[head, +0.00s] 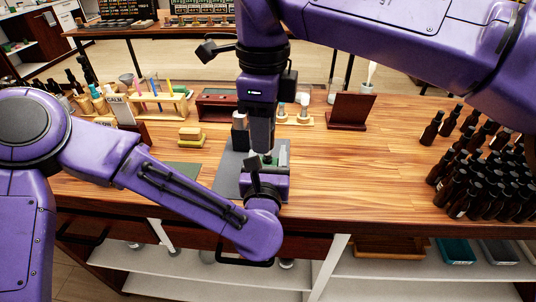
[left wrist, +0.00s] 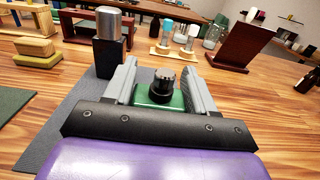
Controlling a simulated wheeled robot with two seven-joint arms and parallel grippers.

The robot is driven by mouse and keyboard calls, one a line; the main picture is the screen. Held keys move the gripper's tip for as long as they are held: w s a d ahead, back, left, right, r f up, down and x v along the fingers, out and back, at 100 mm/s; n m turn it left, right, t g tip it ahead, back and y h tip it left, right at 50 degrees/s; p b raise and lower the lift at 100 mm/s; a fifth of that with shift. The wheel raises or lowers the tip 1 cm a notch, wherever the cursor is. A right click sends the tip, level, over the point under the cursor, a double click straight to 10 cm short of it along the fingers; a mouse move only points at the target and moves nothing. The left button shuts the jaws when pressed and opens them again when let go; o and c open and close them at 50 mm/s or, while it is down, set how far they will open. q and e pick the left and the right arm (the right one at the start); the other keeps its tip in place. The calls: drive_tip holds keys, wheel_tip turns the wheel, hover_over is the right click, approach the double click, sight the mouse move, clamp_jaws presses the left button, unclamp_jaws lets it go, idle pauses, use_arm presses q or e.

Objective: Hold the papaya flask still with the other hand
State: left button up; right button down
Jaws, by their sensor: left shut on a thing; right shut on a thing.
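A green flask with a black cap (left wrist: 160,92) is between the two grey fingers of my left gripper (left wrist: 161,85) in the left wrist view. No label on it can be read, so I cannot confirm it is the papaya flask. In the head view my left gripper (head: 267,162) is over the grey mat, and a bit of green shows at it. My right gripper (head: 262,148) comes down from above, just over the left one in the picture. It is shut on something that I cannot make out.
A black bottle with a silver cap (left wrist: 108,45) stands left of the left gripper on the grey mat (head: 228,172). Yellow blocks (head: 191,135), a tube rack (head: 160,103) and a dark red stand (head: 350,110) are around. Many brown bottles (head: 485,175) crowd the right.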

use_arm(q)
drive_tip(key=o, duration=1.3)
use_arm(e)
drive_tip(key=shift+s+r, duration=0.25)
drive_tip(key=shift+s, duration=0.2)
drive_tip(key=shift+s+r, duration=0.2)
drive_tip(key=shift+s, duration=0.25)
use_arm(q)
drive_tip(key=s, duration=1.2)
